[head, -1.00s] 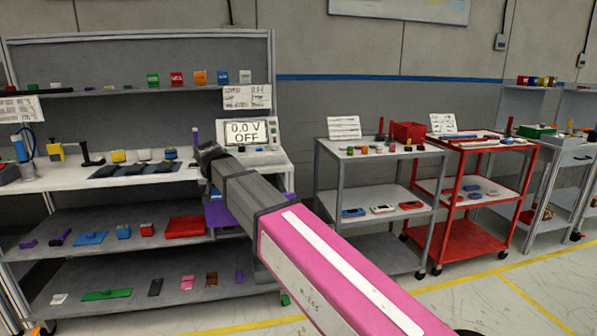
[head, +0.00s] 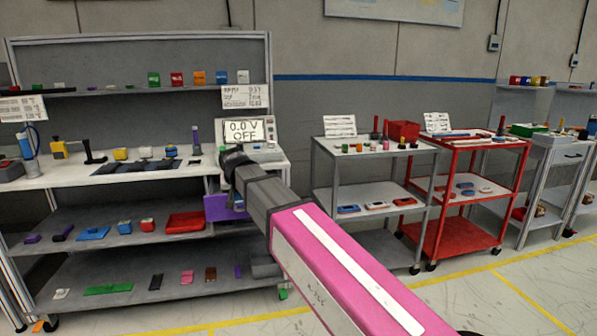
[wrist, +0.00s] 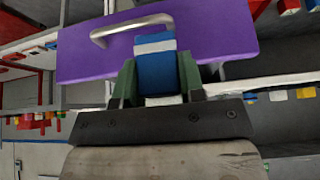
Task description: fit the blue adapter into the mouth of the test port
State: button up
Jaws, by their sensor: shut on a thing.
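My gripper (wrist: 155,85) is shut on a blue block with a white band, which looks like the blue adapter (wrist: 157,72). Its dark green fingers press on both sides of the block. The block is in front of a purple panel (wrist: 215,35) with a curved metal handle (wrist: 112,32); I cannot tell whether they touch. In the head view the purple panel (head: 216,208) hangs under the right end of the bench, and my forearm covers part of it. A bit of blue shows beside it, too small to make out. I cannot make out the test port.
A meter reading "0.0 V OFF" (head: 245,131) stands on the white bench (head: 75,177) above the panel. Shelves with small parts lie below. A grey cart (head: 330,200) and a red cart (head: 455,235) stand to the right, with open floor in front.

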jog(key=w+d+f, duration=0.1)
jog(key=d+f, duration=0.2)
jog(key=d, duration=1)
jog(key=w+d+f+m, duration=0.1)
jog(key=d+f, duration=0.3)
jog(key=d, duration=1)
jog(key=w+d+f+m+h, duration=0.1)
jog(key=d+f, duration=0.2)
jog(key=d, duration=1)
jog(key=shift+w+d+f, duration=0.15)
jog(key=shift+w+d, duration=0.05)
jog(key=shift+d, duration=0.05)
jog(key=shift+a, duration=0.1)
